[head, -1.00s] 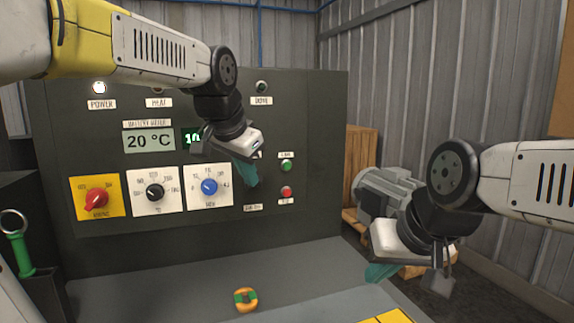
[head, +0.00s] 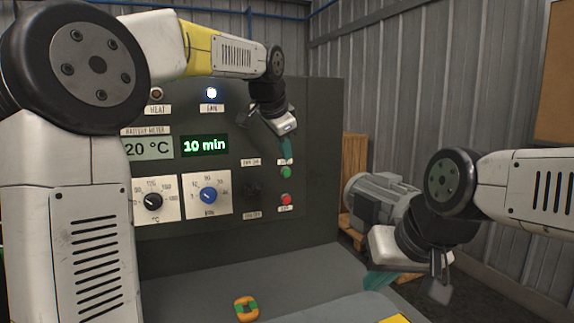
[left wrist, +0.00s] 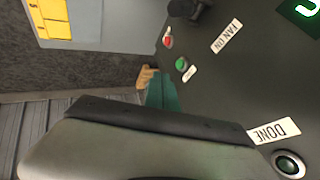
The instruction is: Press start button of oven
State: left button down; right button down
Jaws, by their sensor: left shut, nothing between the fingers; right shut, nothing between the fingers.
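The oven's dark control panel (head: 315,130) fills the middle of the head view. Its green button (head: 286,172) sits above a red button (head: 286,199) near the panel's right edge. My left gripper (head: 287,152) is shut and empty, its teal fingertips just above the green button; contact cannot be told. In the left wrist view the green button (left wrist: 181,63) shows just beyond the teal fingertips (left wrist: 164,92), with the red button (left wrist: 167,42) farther off. The green button's label is too small to read in the head view. My right gripper (head: 378,281) is shut and empty, low at the right.
The panel carries a 20 °C display (head: 149,148), a 10 min display (head: 205,146), a black dial (head: 153,201), a blue dial (head: 208,195) and a lit FAN lamp (head: 211,93). An orange-green ring (head: 246,308) lies below. A grey motor (head: 380,195) stands right.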

aim_at(286, 173)
pick_arm(q)
jog(key=w+f, duration=0.7)
jog(key=w, duration=0.2)
jog(key=shift+w+d+f, duration=0.15)
jog(key=shift+f, duration=0.2)
